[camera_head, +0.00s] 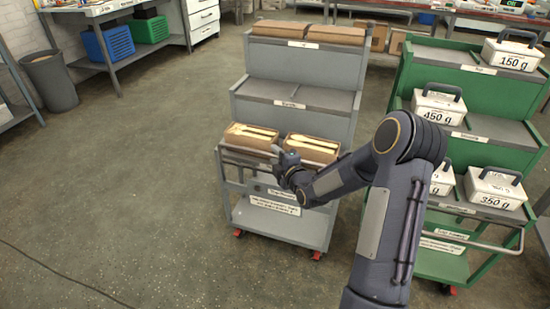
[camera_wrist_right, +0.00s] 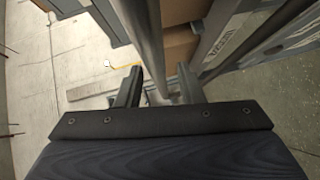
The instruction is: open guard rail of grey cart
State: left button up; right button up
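The grey cart (camera_head: 297,103) stands in the middle of the head view, a stepped trolley with red casters. Its guard rail (camera_head: 236,156) is a thin grey bar across the front of the lower shelf, just in front of two cartons. My right gripper (camera_head: 277,155) is at this rail, near its middle. In the right wrist view my right gripper (camera_wrist_right: 160,88) has its fingers apart, with a grey bar (camera_wrist_right: 149,45) running down between them; a gap shows beside the bar. Whether a finger touches the bar is unclear. My left gripper is not in view.
Open cartons (camera_head: 251,136) with light wooden contents sit on the lower shelf, and closed boxes (camera_head: 283,29) on top. A green cart (camera_head: 488,82) with weight boxes (camera_head: 440,107) stands close on the right. A grey bin (camera_head: 50,81) stands far left. The floor left of the grey cart is clear.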

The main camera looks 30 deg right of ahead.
jog(key=shift+w+f, duration=0.1)
jog(key=shift+w, duration=0.4)
jog(key=shift+c, duration=0.4)
grip_shut()
